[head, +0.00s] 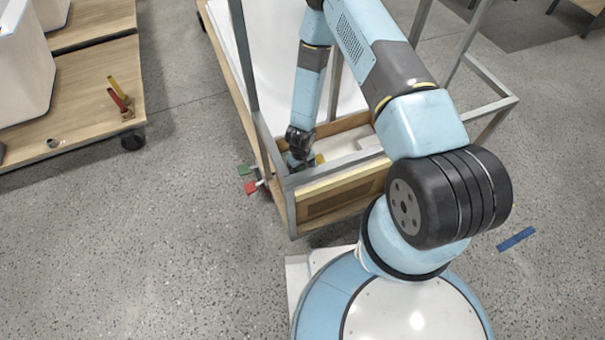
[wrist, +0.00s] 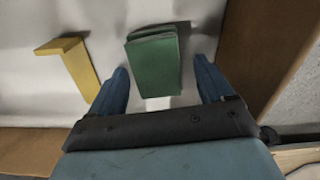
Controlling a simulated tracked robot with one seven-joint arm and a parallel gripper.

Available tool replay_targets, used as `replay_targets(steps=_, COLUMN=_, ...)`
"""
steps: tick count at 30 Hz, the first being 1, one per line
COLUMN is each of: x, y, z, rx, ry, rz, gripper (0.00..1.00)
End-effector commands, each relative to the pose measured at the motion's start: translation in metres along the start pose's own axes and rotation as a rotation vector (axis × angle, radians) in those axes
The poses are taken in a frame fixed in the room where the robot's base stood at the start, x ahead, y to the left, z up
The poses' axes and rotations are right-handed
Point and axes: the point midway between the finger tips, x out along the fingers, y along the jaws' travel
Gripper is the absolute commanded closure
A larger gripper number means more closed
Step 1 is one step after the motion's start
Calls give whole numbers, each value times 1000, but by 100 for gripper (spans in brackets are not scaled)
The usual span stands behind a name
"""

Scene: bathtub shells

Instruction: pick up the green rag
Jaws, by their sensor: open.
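The green rag (wrist: 154,64), a folded rectangular stack, lies on a white surface (wrist: 205,25) in the wrist view. My gripper (wrist: 161,70) is open, with its two blue fingers apart at either side of the rag's near end. The rag is between the fingers' lines and mostly beyond their tips; I cannot tell the height gap. In the head view my gripper (head: 301,160) reaches down into the end of a wooden-edged cart, and I cannot make out the rag there.
A yellow angled piece (wrist: 75,65) lies left of the rag. A wooden wall (wrist: 265,45) stands close at right. The cart (head: 340,192) has grey metal posts around my arm.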

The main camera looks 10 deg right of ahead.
Motion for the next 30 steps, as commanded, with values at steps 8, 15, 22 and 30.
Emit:
replay_targets(steps=8, x=0, y=0, z=0, rx=0, ry=0, rz=0, gripper=25)
replay_targets(steps=15, x=0, y=0, z=0, rx=0, ry=0, rz=0, gripper=48)
replay_targets(steps=22, x=0, y=0, z=0, rx=0, ry=0, rz=0, gripper=70)
replay_targets(steps=30, x=-1, y=0, z=0, rx=0, ry=0, rz=0, gripper=75)
